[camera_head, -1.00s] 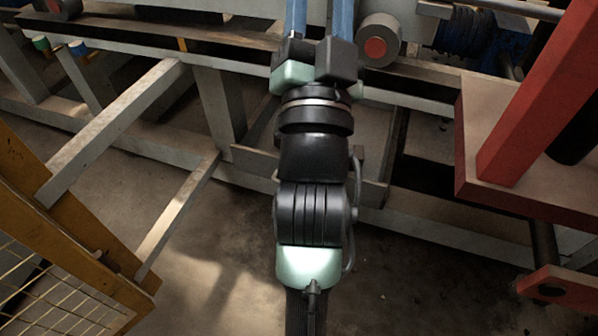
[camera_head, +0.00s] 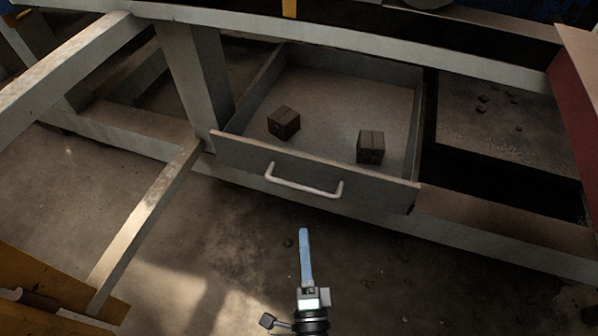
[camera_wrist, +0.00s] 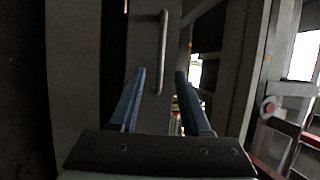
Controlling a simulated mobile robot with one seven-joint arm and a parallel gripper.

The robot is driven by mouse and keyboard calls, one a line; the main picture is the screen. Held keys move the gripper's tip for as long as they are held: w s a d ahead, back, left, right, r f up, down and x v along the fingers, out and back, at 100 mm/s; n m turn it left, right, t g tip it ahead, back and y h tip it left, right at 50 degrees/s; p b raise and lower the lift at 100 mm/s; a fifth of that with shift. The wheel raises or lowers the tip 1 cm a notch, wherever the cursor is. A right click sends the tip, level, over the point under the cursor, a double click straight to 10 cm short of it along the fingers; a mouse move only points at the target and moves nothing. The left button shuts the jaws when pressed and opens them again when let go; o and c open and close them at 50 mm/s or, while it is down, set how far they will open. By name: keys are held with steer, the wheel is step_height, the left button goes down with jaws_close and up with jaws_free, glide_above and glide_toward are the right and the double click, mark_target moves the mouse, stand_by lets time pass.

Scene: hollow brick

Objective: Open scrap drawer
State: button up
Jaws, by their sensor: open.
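The drawer (camera_head: 235,150) is a grey metal tray in the lower frame of the machine. In the head view it stands open enough to show its floor and two dark brick-like blocks (camera_head: 284,122) (camera_head: 370,147). Its pale bar handle (camera_head: 304,190) is on the front panel. My gripper (camera_head: 304,236) is below and in front of the handle, apart from it in the head view. In the wrist view my gripper (camera_wrist: 161,73) is open, its two blue fingers spread, with the handle (camera_wrist: 163,45) showing upright beyond and between the fingertips. Nothing is between the fingers.
Grey rails and a post (camera_head: 192,85) stand to the left of the drawer. A yellow frame (camera_head: 60,290) is at the lower left. A dark recess with small debris (camera_head: 482,110) and a red part (camera_head: 578,80) are to the right. Bare floor (camera_head: 420,270) lies in front.

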mark_target(300, 187)
steer(key=b+x, duration=0.3)
steer(key=x, duration=0.9)
steer(key=shift+w+r, duration=0.1)
steer(key=shift+w, duration=0.05)
jaws_close()
stand_by(1.0)
